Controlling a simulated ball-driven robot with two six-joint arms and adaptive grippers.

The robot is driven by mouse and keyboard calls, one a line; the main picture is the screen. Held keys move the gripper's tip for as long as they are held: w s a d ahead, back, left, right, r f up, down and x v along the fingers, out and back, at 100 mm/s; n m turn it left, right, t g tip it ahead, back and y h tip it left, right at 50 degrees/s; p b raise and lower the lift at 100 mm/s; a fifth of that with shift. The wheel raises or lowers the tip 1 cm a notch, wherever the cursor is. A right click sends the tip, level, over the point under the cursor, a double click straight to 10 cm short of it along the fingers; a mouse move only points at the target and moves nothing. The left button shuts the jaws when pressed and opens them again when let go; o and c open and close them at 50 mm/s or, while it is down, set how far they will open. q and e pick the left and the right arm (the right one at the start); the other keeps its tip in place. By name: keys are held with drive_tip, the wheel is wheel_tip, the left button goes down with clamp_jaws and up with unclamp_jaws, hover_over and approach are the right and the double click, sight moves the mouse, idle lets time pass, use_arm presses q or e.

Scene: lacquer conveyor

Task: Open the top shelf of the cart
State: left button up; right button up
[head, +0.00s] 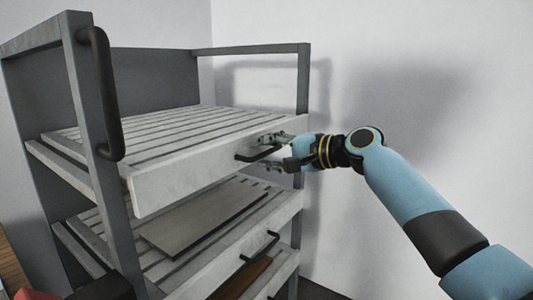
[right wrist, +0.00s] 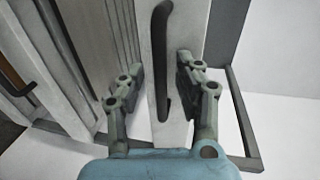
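The grey cart (head: 87,130) stands at the left and middle of the head view. Its top shelf (head: 195,165) is a pale slatted tray with a light front panel and a dark bar handle (head: 256,155). My right gripper (head: 270,150) is at this handle, reaching in from the right. In the right wrist view, the handle (right wrist: 162,60) runs between the two spread fingers (right wrist: 160,90), with visible gaps on both sides. The fingers are open and hold nothing. My left gripper is not in view.
A lower shelf (head: 235,255) with its own dark handle (head: 261,247) holds a flat grey board (head: 205,218). A tall dark handle (head: 100,90) is fixed to the cart's left post. A plain wall (head: 430,60) stands behind the cart and arm.

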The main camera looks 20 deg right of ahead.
clamp_jaws()
idle(0.6)
